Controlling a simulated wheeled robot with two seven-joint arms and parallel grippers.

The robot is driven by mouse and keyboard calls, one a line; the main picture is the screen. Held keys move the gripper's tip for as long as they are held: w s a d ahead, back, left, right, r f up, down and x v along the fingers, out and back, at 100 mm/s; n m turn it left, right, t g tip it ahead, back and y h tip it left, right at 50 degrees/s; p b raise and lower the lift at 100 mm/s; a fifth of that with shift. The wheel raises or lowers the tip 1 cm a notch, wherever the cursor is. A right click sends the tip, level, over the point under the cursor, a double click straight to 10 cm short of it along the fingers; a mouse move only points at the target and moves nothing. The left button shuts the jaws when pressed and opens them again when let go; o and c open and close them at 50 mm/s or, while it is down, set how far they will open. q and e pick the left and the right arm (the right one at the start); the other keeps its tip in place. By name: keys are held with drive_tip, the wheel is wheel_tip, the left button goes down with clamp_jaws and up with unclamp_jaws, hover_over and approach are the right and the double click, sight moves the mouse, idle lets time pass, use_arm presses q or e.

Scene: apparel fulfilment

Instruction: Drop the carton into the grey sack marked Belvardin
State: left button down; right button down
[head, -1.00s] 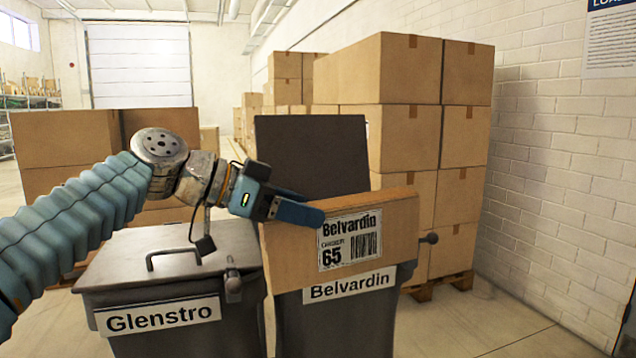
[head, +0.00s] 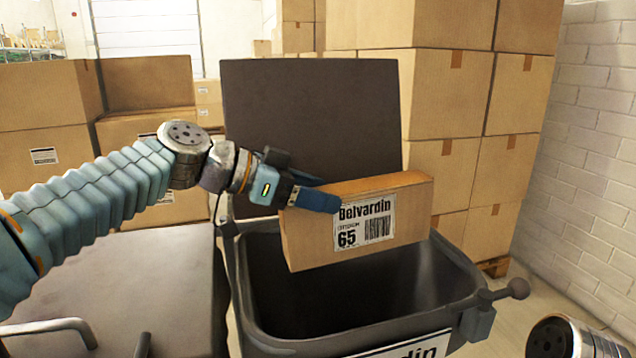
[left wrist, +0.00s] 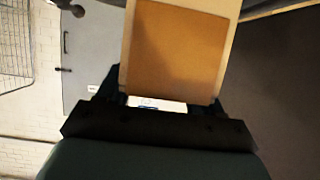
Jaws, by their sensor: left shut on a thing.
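The brown carton (head: 300,238), with a white label reading Belvardin and 65, hangs over the open mouth of a grey bin. The bin (head: 320,344) looks like a rigid container rather than a sack. Its dark lid (head: 310,120) stands open behind, and its front label is partly cut off, ending in "din". My left gripper (head: 318,198) is shut on the carton's upper left part. In the left wrist view the carton (left wrist: 178,50) sits between the fingers (left wrist: 158,100). My right gripper is out of view; only part of my right arm shows at the lower right.
A closed grey bin (head: 120,290) stands to the left, its lid lower than the held carton. Stacked cardboard boxes (head: 450,90) stand behind and right, more (head: 45,130) at the left. A knob (head: 517,288) sticks out at the open bin's right. A white brick wall (head: 590,170) is further right.

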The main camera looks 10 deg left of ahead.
sight(315, 224)
use_arm(q)
drive_tip(key=shift+s+f+b, duration=0.1)
drive_tip(key=shift+f+b, duration=1.45)
drive_tip(key=shift+f, duration=1.2)
drive_tip(key=shift+c, duration=0.5)
unclamp_jaws()
drive_tip(key=b+v, duration=0.1)
drive_tip(key=v, duration=1.3)
drive_tip(key=shift+d+f, duration=0.1)
drive_tip(key=shift+f, duration=0.05)
